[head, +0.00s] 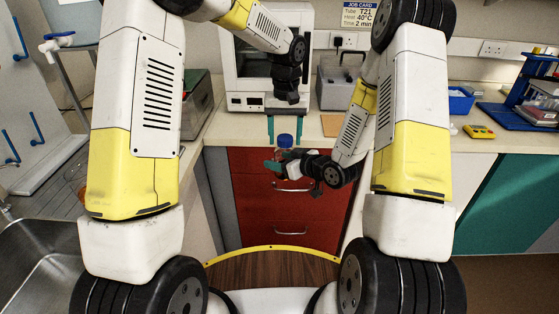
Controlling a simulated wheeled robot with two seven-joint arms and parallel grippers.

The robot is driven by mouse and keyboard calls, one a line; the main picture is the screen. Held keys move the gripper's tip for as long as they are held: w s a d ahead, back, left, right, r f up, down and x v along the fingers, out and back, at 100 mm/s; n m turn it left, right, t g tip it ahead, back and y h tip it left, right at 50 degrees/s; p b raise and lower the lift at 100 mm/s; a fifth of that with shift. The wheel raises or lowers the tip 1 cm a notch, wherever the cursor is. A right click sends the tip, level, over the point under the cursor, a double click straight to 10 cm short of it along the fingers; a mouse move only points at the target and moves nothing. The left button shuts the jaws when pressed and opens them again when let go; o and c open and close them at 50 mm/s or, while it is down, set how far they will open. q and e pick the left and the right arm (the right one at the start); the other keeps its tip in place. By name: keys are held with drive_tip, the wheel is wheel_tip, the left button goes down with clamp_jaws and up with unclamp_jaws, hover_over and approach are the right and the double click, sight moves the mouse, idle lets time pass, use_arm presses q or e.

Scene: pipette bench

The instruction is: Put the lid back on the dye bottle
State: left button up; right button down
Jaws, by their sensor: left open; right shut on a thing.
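A small round blue piece (285,141), which looks like the dye bottle's lid, sits just above my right gripper (278,161) in the middle of the head view. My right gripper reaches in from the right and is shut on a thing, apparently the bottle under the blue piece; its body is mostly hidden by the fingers. I cannot tell whether the blue piece is seated on it. My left gripper (285,143) points down from above, its teal fingers open on either side of the blue piece, with gaps visible.
The held items are in front of the worktop edge, over red drawers (288,205). A white boxy machine (247,75) and a grey container (340,85) stand behind. A blue bin (461,102), yellow device (479,131) and blue rack (530,95) are at right. A sink (40,255) is at left.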

use_arm(q)
drive_tip(key=shift+c, duration=0.5)
clamp_jaws()
drive_tip(key=shift+o, duration=0.9)
unclamp_jaws()
drive_tip(key=shift+r, duration=2.25)
drive_tip(key=shift+r, duration=1.8)
drive_tip(key=shift+c, duration=0.4)
